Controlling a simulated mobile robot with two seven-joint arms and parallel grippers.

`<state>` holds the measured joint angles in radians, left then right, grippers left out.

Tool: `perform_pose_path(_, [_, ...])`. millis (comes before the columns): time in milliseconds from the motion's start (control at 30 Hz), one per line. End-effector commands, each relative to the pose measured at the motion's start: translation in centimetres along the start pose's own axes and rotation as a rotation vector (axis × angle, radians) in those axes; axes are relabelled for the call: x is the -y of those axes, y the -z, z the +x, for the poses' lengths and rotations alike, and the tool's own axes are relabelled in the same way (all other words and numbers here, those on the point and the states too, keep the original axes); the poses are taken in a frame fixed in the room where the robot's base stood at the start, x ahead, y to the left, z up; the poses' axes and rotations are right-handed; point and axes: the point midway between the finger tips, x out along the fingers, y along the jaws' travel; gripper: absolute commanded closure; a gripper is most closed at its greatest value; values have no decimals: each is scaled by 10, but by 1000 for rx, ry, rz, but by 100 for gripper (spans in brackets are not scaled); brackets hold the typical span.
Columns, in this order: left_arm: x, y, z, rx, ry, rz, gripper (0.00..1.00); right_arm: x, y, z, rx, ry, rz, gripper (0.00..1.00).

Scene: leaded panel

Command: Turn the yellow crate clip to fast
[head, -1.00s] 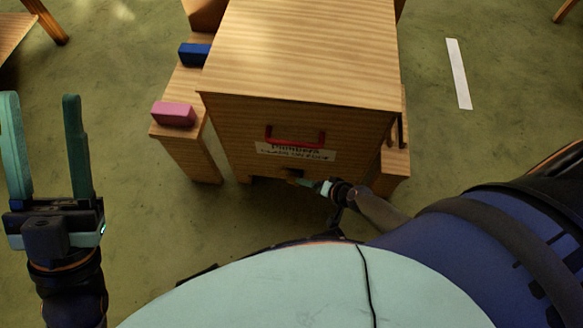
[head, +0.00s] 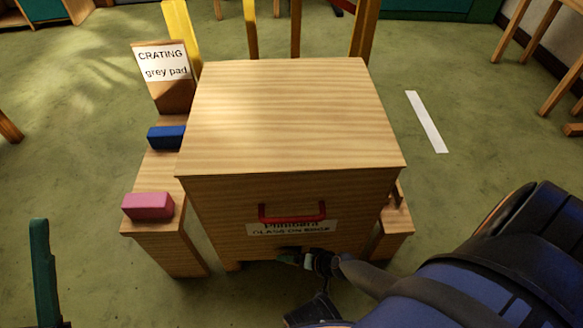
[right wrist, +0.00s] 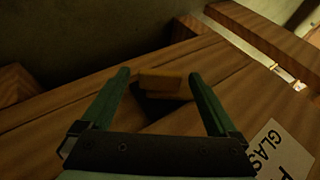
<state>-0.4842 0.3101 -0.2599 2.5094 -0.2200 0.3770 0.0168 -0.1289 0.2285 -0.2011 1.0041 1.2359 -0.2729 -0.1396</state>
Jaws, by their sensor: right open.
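The wooden crate (head: 290,110) stands in front of me, with a red handle (head: 292,214) and a label (head: 290,229) on its front. In the right wrist view the yellow clip (right wrist: 165,85) shows as a short block on the crate's wooden face, over a dark recess. My right gripper (right wrist: 159,76) is open, one green finger on each side of the clip. I cannot tell whether either finger touches it. In the head view this gripper (head: 288,257) is small, below the label, and the clip is hard to make out. My left gripper (head: 42,265) shows one finger, apart from anything.
A low wooden bench (head: 155,190) on the crate's left bears a pink block (head: 148,206), a blue block (head: 166,137) and a sign reading "CRATING grey pad" (head: 162,64). A white strip (head: 427,122) lies on open green floor at right. Wooden legs stand behind the crate.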

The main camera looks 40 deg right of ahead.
Motion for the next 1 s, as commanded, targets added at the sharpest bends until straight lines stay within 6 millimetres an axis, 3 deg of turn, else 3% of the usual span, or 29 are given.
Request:
perform_pose_path(200, [1, 0, 0, 1, 9, -5, 50, 0, 0, 0, 0, 0, 0, 6])
perform_pose_path(900, [0, 1, 0, -2, 2, -2, 50, 0, 0, 0, 0, -1, -1, 85])
perform_pose_path(1000, [0, 1, -1, -2, 1, -1, 50, 0, 0, 0, 0, -1, -1, 91])
